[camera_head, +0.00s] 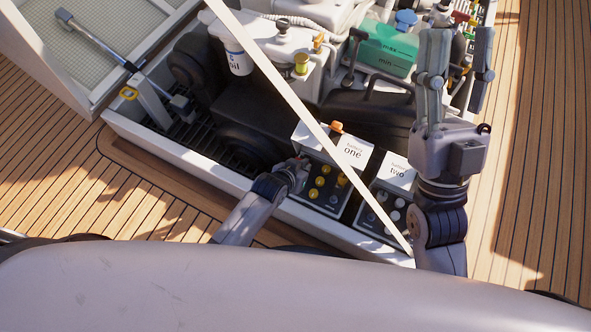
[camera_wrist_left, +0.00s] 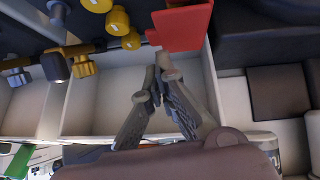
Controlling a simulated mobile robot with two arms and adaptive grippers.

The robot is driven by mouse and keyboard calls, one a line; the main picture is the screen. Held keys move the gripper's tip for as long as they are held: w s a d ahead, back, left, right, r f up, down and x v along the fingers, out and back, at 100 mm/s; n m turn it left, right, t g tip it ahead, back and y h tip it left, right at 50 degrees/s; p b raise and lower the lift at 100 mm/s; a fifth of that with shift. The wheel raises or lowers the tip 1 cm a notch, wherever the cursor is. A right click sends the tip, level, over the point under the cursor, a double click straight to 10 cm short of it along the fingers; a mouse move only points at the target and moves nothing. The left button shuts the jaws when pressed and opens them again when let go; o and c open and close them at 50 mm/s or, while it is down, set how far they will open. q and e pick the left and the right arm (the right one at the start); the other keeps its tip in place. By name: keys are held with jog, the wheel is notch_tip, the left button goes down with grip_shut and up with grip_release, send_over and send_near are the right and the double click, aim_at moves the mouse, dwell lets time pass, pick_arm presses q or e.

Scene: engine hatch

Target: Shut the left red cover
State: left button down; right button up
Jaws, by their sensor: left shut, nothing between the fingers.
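The red cover (camera_wrist_left: 183,28) shows in the left wrist view as a flat red flap at the top, beside several yellow knobs (camera_wrist_left: 118,20). My left gripper (camera_wrist_left: 160,66) is shut and empty, with its fingertips just below the flap's lower left edge. I cannot tell whether they touch it. In the head view my left gripper (camera_head: 302,166) is at the left side of the box labelled "one" (camera_head: 320,188), and it mostly hides the cover there. My right gripper (camera_head: 458,48) is raised at the right, open and empty, with its fingers pointing up.
A box labelled "two" (camera_head: 385,205) with pale knobs stands to the right of box "one". A white bar (camera_head: 290,85) crosses the head view diagonally. A green tank (camera_head: 388,50) and a white oil container (camera_head: 236,58) are further back. The hatch rim (camera_head: 190,160) runs along the front.

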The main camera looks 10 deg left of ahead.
pick_arm(q)
notch_tip(320, 180, up, 2)
jog(key=shift+d+r+p, duration=0.1)
jog(key=shift+p, duration=1)
pick_arm(e)
jog(key=w+f+g+h+p, duration=0.2)
jog(key=w+f+g+h, duration=0.3)
jog(key=f+g, duration=0.75)
pick_arm(q)
jog(key=p+v, duration=0.3)
jog(key=v, duration=0.7)
jog(key=shift+s+d+r, duration=0.2)
jog(key=shift+d+r, duration=0.05)
jog(key=shift+d, duration=0.1)
pick_arm(e)
jog(key=s+d+f+g+h, duration=0.1)
jog(key=s+d+f+g, duration=0.2)
jog(key=f, duration=0.5)
jog(key=s+d+f+g+h, duration=0.1)
jog(key=s+d+f+g, duration=0.2)
jog(key=s+f+g, duration=0.2)
notch_tip(320, 180, down, 3)
jog(key=shift+s+f+m, duration=0.2)
jog(key=shift+s+m, duration=0.2)
jog(key=shift+s, duration=0.75)
